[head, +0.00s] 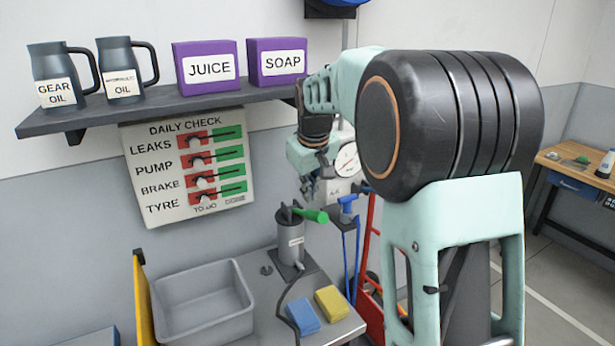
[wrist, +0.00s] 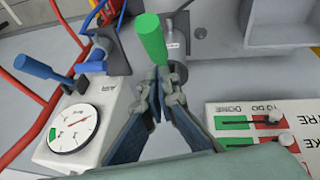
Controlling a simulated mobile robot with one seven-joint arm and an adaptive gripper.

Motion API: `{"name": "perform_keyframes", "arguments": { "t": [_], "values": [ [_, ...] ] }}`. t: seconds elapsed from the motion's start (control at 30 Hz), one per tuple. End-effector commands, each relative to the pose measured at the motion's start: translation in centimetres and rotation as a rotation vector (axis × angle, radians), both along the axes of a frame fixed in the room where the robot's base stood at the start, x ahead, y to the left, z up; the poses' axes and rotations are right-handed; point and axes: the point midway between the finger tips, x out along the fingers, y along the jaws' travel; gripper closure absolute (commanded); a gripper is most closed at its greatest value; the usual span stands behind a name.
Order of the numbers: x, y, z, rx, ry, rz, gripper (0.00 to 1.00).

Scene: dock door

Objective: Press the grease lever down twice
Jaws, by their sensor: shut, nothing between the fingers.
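The grease pump (head: 291,240) is a grey cylinder on the bench, with a lever that has a green handle (head: 312,215). The handle sticks out to the right and tilts slightly down in the head view. In the wrist view the green handle (wrist: 151,38) shows just beyond the fingertips, with part of the grey pump body (wrist: 176,48) beside it. My gripper (head: 308,192) is shut and empty, above the handle in the head view. In the wrist view my gripper (wrist: 158,78) has its fingertips together near the handle; I cannot tell whether they touch it.
An air unit with a round gauge (wrist: 75,130) and a blue lever (wrist: 42,70) stands close beside my gripper. A daily check board (head: 190,170) hangs on the wall. A grey basin (head: 205,300), blue sponge (head: 302,315) and yellow sponge (head: 331,302) are on the bench.

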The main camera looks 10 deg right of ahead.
Motion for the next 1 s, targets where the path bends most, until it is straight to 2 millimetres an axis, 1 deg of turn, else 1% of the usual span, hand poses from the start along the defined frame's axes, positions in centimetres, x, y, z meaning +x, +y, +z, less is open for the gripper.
{"name": "perform_keyframes", "arguments": {
  "t": [0.1, 0.23, 0.73, 1.0],
  "values": [
    [-0.5, -0.5, -1.2, 0.0, 0.001, -0.002, 1.0],
    [-0.8, -0.7, -1.9, 0.0, 0.0, -0.001, 1.0],
    [-0.9, -0.8, -2.1, 0.001, -0.005, 0.0, 1.0],
    [-1.4, -0.9, -3.2, 0.015, -0.047, 0.0, 1.0]
  ]
}}
